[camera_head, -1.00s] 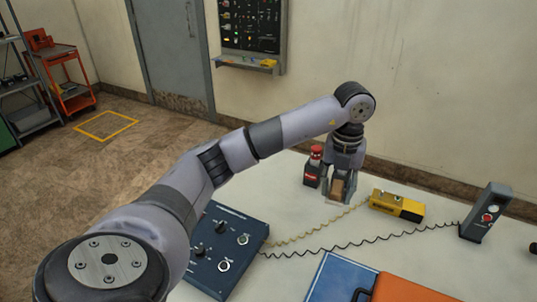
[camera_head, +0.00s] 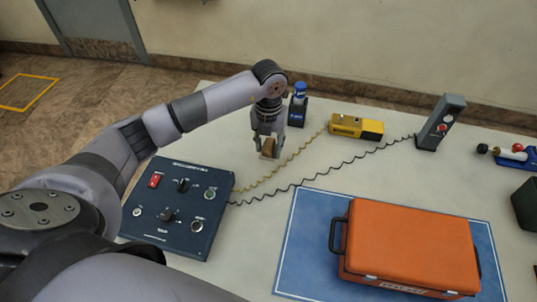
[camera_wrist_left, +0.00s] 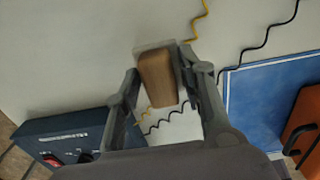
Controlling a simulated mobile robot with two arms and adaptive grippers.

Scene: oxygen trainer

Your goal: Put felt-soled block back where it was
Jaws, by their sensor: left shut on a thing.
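The block (camera_head: 268,147) is small and wooden brown, held between the fingers of my left gripper (camera_head: 268,142) over the pale table. In the left wrist view the block (camera_wrist_left: 158,78) sits between both fingers of the left gripper (camera_wrist_left: 160,66), with a thin pale layer at its far end. I cannot tell whether it touches the table. My right gripper is not in view.
A blue-capped bottle-like thing (camera_head: 298,104) stands just behind the gripper. A yellow box (camera_head: 356,127), grey upright unit (camera_head: 440,121), and blue control panel (camera_head: 178,208) stand around, with coiled cords between. An orange case (camera_head: 410,248) lies on a blue mat (camera_head: 300,240).

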